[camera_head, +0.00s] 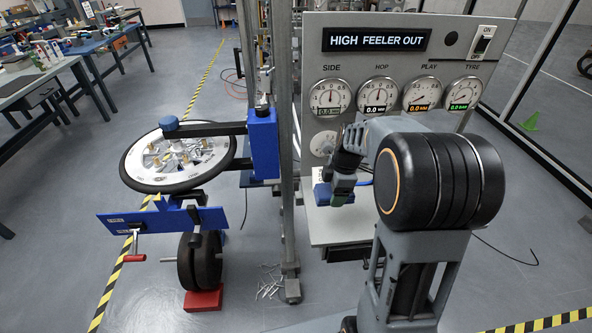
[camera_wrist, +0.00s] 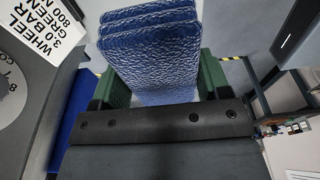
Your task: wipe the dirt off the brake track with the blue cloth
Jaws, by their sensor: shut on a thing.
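My gripper (camera_head: 338,196) is in front of the gauge panel, right of the post and well apart from the wheel. It is shut on the blue cloth (camera_head: 321,194), a thick folded pad. In the wrist view the cloth (camera_wrist: 155,50) sits between the green fingers of my gripper (camera_wrist: 160,84). The wheel (camera_head: 180,158) lies nearly flat at left, with a black tyre and a pale, silvery face. Several brownish bits show near its middle. I cannot clearly tell the brake track or its dirt apart at this size.
A blue block (camera_head: 263,143) on the post carries a dark arm reaching over the wheel. The gauge panel (camera_head: 400,65) reads "HIGH FEELER OUT". A white-topped cabinet (camera_head: 335,228) stands below my gripper. Workbenches are at far left.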

